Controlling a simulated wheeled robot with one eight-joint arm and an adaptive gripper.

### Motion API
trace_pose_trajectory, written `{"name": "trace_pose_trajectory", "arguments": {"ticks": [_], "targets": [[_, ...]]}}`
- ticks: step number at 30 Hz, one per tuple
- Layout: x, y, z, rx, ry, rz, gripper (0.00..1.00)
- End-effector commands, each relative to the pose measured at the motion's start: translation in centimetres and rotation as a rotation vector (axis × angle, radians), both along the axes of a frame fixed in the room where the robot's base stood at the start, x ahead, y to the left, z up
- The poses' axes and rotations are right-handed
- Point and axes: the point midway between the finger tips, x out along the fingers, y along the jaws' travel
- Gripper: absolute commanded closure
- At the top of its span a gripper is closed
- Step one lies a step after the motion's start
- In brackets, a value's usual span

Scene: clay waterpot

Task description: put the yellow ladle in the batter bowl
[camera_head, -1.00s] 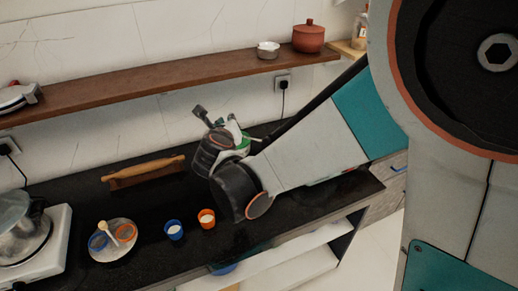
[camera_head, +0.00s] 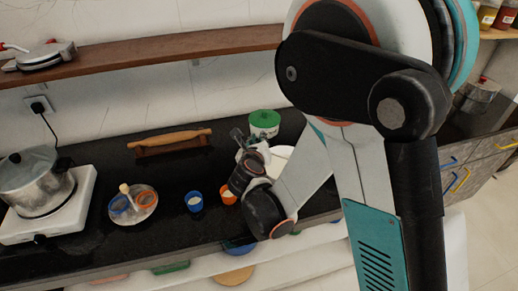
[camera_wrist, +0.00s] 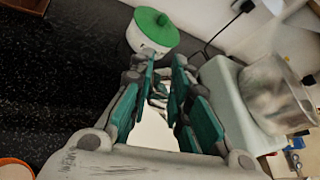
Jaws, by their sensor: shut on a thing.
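My gripper (camera_wrist: 160,90) is shut on a thin greyish object between its teal-padded fingers. Little of it shows, and I cannot make out a yellow ladle in any view. In the head view my gripper (camera_head: 243,140) is over the right part of the dark counter, near a white pot with a green lid (camera_head: 264,122). That pot also shows in the wrist view (camera_wrist: 152,33), just past the fingertips. A white round thing (camera_head: 284,152) lies behind my gripper, partly hidden by my arm. I cannot tell whether it is the batter bowl.
A blue cup (camera_head: 194,202) and an orange cup (camera_head: 228,196) stand left of my gripper. In the wrist view a steel drum (camera_wrist: 270,95) and a white appliance (camera_wrist: 232,105) stand at right.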

Motion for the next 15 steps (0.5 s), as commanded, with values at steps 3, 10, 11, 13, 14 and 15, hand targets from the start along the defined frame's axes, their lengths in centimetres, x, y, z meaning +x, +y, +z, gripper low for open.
{"name": "trace_pose_trajectory", "arguments": {"ticks": [3,10,11,13,14,15], "targets": [[0.0,0.0,-2.0,0.0,0.0,0.0,1.0],[0.0,0.0,-2.2,0.0,0.0,0.0,1.0],[0.0,0.0,-2.2,0.0,0.0,0.0,1.0],[0.0,0.0,-2.3,0.0,0.0,0.0,1.0],[0.0,0.0,-2.4,0.0,0.0,0.0,1.0],[0.0,0.0,-2.5,0.0,0.0,0.0,1.0]]}}
